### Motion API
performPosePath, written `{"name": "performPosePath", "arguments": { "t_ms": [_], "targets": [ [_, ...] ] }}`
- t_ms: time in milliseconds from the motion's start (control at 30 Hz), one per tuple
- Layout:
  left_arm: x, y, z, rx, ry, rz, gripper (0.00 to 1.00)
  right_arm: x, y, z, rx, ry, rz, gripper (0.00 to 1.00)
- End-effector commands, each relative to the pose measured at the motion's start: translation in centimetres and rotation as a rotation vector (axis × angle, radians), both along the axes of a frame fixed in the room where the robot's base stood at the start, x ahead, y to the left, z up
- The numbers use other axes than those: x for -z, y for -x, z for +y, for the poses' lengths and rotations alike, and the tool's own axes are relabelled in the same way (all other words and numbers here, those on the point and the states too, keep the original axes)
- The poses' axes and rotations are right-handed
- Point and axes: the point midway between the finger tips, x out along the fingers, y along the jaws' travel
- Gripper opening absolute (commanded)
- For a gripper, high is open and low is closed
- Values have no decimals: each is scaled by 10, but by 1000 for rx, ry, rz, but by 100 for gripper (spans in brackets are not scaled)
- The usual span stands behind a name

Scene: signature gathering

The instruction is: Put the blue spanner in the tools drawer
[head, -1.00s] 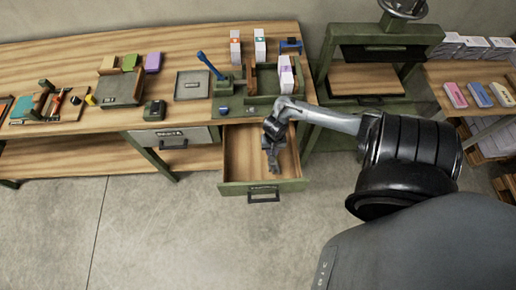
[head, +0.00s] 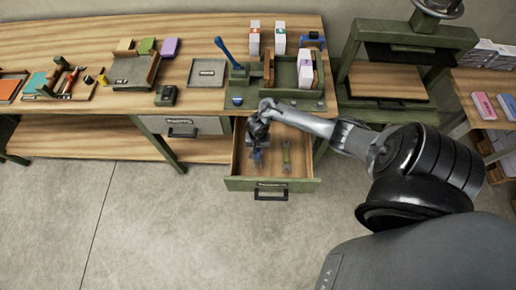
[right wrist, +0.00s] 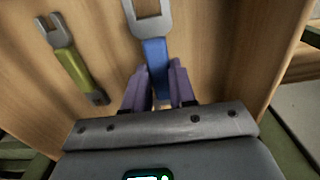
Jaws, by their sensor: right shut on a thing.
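The tools drawer (head: 271,185) is pulled open under the right end of the workbench. My right gripper (head: 257,148) is inside its outline, toward the left side, and is shut on the blue spanner (right wrist: 156,62). In the right wrist view the fingers (right wrist: 155,90) hold the spanner by its blue handle, with its grey open jaw pointing away from me. The spanner is over the drawer's wooden bottom; I cannot tell whether it touches it. A yellow-green spanner (right wrist: 73,63) lies in the drawer, and also shows in the head view (head: 287,156). My left gripper is out of view.
A closed drawer (head: 182,127) is left of the open one. The bench top holds a green tray (head: 300,95), a grey tray (head: 207,73), a blue-handled tool (head: 224,48) and several white boxes. A green press (head: 400,60) stands to the right.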

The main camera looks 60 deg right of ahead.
Motion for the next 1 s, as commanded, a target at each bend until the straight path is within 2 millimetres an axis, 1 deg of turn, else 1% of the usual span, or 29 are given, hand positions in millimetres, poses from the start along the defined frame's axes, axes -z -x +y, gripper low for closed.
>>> {"name": "performPosePath", "arguments": {
  "t_ms": [200, 300, 567, 700, 733, 867, 900, 1000],
  "targets": [
    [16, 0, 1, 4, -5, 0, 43, 29, 0, 0, 0, 1, 2, 0],
    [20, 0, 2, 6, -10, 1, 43, 36, 0, 0, -1, 1, 0, 0],
    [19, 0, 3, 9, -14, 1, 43, 36, 0, 0, -1, 1, 0, 0],
    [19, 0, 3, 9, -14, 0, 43, 39, 0, 0, 1, 0, 0, 0],
    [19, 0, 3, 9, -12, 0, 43, 39, 0, 0, 1, 0, 0, 28],
    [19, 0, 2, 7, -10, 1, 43, 39, 0, 0, 0, 0, 0, 48],
    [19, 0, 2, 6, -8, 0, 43, 39, 0, 0, 0, 0, 0, 51],
    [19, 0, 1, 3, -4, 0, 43, 39, 1, 0, 0, 0, 0, 51]
  ]
}}
